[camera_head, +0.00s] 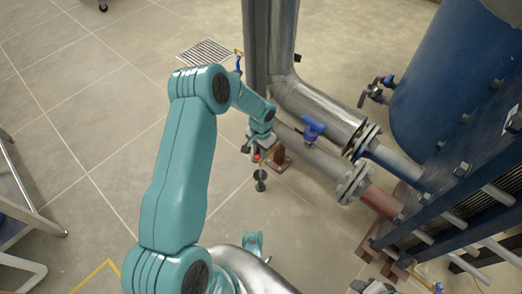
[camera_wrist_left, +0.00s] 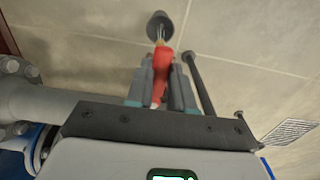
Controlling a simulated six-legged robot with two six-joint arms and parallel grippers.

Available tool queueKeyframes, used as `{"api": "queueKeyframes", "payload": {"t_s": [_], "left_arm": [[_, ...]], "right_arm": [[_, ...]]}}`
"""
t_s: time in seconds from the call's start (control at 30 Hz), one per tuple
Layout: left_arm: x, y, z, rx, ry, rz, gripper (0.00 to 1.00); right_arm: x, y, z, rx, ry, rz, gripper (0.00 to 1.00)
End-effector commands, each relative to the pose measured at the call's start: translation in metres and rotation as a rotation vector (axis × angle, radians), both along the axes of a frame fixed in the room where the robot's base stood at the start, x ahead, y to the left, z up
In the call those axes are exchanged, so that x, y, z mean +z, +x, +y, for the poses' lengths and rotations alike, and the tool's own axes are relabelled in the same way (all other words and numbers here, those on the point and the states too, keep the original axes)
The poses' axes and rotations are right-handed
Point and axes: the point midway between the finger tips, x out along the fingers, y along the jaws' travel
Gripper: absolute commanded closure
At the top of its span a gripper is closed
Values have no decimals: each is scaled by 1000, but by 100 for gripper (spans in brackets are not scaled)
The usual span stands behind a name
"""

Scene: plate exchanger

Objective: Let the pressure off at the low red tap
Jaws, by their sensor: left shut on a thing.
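The low red tap (camera_head: 257,157) shows as a small red spot by the pipes, low near the floor. In the left wrist view its red handle (camera_wrist_left: 162,66) stands between the two fingers. My left gripper (camera_head: 259,149) reaches down to it from the left. In the left wrist view the gripper (camera_wrist_left: 161,88) is shut on the red handle. The arm and gripper hide most of the tap body in the head view. A small dark drain cup (camera_head: 260,175) stands on the floor just below the tap; it also shows past the handle in the left wrist view (camera_wrist_left: 160,24).
A silver pipe (camera_head: 318,105) with a blue valve handle (camera_head: 312,128) runs right of the gripper. A lower grey pipe (camera_head: 318,160) joins the blue plate exchanger (camera_head: 475,170). A blue tank (camera_head: 445,85) stands behind. The tiled floor left is clear around a floor grate (camera_head: 205,53).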

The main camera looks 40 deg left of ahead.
Motion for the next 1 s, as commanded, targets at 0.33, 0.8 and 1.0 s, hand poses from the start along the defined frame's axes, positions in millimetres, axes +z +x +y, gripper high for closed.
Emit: {"api": "queueKeyframes", "payload": {"t_s": [0.33,0.8,1.0], "left_arm": [[1,1,-2,16,-2,-3,100],[0,0,-2,16,0,-2,52],[18,0,-2,15,1,-3,52]], "right_arm": [[0,1,0,-1,0,-2,57],[0,1,0,-1,0,-2,57],[9,-3,1,1,3,11,57]]}}
